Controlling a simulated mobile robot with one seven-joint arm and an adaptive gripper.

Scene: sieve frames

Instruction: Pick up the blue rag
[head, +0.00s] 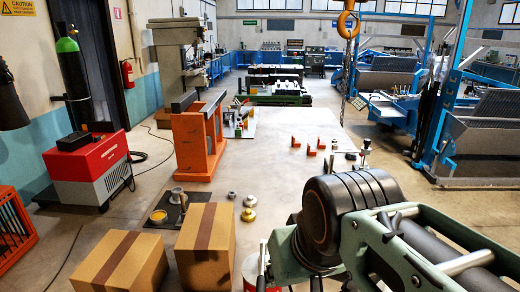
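I cannot make out a blue rag anywhere in the head view. A large green-grey and black jointed assembly fills the lower right and hides part of the floor or table behind it. I cannot make out my gripper's fingers in this view. Whether the rag is behind this assembly cannot be told.
Two taped cardboard boxes (122,264) stand at the bottom left. An orange stand (196,145) is behind them. Small orange brackets (311,151) sit on the pale surface (270,170), which has clear room in its middle. A yellow hook (347,24) hangs above.

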